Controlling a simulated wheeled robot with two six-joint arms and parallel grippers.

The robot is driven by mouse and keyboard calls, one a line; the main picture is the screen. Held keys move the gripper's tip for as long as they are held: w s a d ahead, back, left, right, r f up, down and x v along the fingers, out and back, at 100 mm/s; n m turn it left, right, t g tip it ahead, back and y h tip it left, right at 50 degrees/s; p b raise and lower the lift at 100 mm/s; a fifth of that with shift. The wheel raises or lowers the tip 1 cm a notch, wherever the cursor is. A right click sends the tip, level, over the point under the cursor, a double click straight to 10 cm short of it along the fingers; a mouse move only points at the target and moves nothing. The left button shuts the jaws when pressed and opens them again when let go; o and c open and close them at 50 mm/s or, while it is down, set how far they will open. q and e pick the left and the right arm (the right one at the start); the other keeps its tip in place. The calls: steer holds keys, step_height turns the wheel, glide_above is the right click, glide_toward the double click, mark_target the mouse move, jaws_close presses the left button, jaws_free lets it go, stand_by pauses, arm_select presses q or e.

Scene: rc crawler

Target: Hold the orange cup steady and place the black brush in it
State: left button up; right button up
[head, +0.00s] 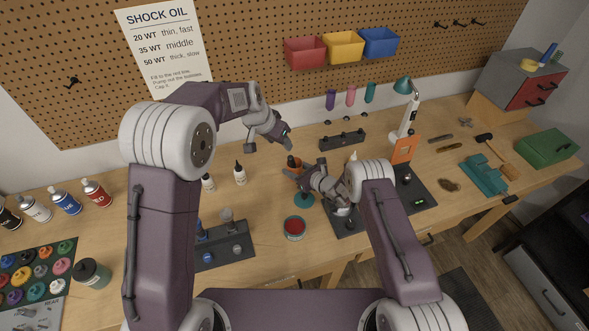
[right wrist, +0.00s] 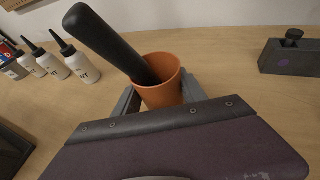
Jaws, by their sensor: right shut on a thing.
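The orange cup (right wrist: 160,88) stands upright on the bench between the fingers of my right gripper (right wrist: 158,100), which is shut on it. The cup also shows in the head view (head: 293,171), partly hidden by my right gripper (head: 301,175). The black brush (right wrist: 108,42) is in the cup, its thick handle leaning over the rim to the upper left in the right wrist view; its lower end is hidden inside. My left gripper (head: 284,140) hangs above and behind the cup, apart from the brush; its finger gap is not clear.
White dropper bottles (head: 240,174) stand left of the cup. A dark holder block (head: 342,140) is behind right, and a red-filled round dish (head: 294,228) is in front. A lamp (head: 408,115) and an orange card (head: 404,150) stand to the right.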

stand_by(0.4)
steer(key=o, duration=1.4)
steer(key=v, duration=1.2)
